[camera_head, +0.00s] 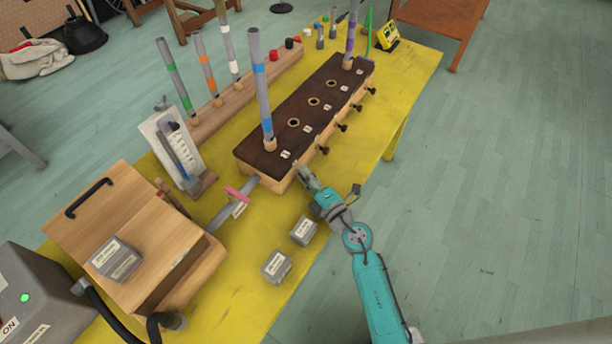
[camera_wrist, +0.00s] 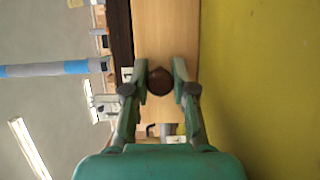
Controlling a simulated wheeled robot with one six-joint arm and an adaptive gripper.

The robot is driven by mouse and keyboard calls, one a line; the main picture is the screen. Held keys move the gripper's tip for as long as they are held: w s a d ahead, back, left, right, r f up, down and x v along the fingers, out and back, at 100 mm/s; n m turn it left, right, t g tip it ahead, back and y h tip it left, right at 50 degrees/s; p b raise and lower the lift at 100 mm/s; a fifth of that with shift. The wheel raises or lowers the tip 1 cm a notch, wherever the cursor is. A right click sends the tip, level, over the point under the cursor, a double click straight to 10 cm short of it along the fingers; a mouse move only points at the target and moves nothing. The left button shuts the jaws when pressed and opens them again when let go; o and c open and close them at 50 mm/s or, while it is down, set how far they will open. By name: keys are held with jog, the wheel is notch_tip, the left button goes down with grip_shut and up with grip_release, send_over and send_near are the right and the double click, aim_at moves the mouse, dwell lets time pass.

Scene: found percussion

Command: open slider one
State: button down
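The long wooden chest (camera_head: 262,172) with a dark top lies along the yellow table. Dark slider knobs stick out of its right side; the second-nearest knob (camera_head: 322,150) and those beyond are in plain view. My gripper (camera_head: 306,178) is at the near end of that side and hides the nearest knob in the head view. In the wrist view, a round brown knob (camera_wrist: 159,82) sits between the two fingers of my gripper (camera_wrist: 160,78). The fingers are apart, with a small gap seen at the right finger; contact at the left one is unclear.
A grey pipe with a blue band (camera_head: 262,95) stands on the chest's near end. Two small grey blocks (camera_head: 276,267) (camera_head: 303,231) lie on the table (camera_head: 235,305) near my arm. A wooden bellows box (camera_head: 140,220) stands at left. The floor to the right is clear.

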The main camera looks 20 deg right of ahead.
jog(key=shift+s+d, duration=0.9)
jog(key=shift+s, duration=0.3)
jog(key=c, duration=1.2)
grip_release()
jog(key=v, duration=1.2)
jog(key=s+a+r+m+g+h, duration=0.1)
jog(key=s+r+m, duration=0.1)
jog(key=s+m, duration=0.5)
jog(key=s+a+r+m+g+h, duration=0.1)
jog(key=s+r+m, duration=0.2)
jog(key=s, duration=0.9)
jog(key=s+a+r+m+h, duration=0.1)
jog(key=s+r+m+h, duration=0.1)
jog(key=s+m, duration=0.8)
jog(key=shift+s+a+r+m+g, duration=0.3)
jog(key=shift+a+r+g, duration=0.1)
jog(key=shift+r, duration=0.2)
